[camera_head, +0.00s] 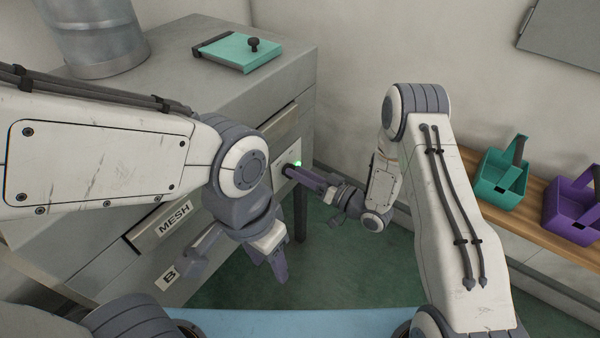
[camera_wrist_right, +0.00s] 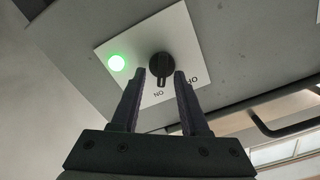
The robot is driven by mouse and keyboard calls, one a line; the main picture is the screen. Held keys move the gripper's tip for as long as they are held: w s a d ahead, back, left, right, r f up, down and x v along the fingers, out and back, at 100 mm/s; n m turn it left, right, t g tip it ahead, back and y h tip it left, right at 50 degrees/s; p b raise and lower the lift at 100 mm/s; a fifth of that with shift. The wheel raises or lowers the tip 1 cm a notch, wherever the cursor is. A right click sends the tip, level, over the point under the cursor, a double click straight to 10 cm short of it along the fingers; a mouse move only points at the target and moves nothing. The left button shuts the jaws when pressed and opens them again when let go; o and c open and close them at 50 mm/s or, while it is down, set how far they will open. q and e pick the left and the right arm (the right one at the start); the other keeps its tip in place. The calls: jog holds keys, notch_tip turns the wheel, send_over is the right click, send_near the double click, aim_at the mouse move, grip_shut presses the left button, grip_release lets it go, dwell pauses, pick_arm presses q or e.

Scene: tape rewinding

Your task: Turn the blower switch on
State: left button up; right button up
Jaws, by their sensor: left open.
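The blower switch is a black round knob (camera_wrist_right: 160,66) on a white plate (camera_wrist_right: 130,44) on the grey cabinet. A lit green lamp (camera_wrist_right: 117,62) sits beside it. The knob's ridge points down in the right wrist view, toward the letters ON, seen upside down; a second label is partly hidden by a finger. My right gripper (camera_wrist_right: 162,74) has its fingers apart at either side of the knob, with a small gap visible. In the head view, my right gripper (camera_head: 290,171) is at the plate and hides the knob. My left gripper (camera_head: 235,268) is open and empty, before the drawers.
A drawer labelled MESH (camera_head: 174,220) is below. Teal (camera_head: 500,180) and purple (camera_head: 572,212) bins stand on a wooden shelf at right. Green floor lies between.

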jog(key=shift+a, duration=0.1)
jog(key=p+v, duration=0.1)
jog(key=v, duration=0.9)
jog(key=shift+s+d, duration=0.15)
jog(key=shift+d, duration=0.05)
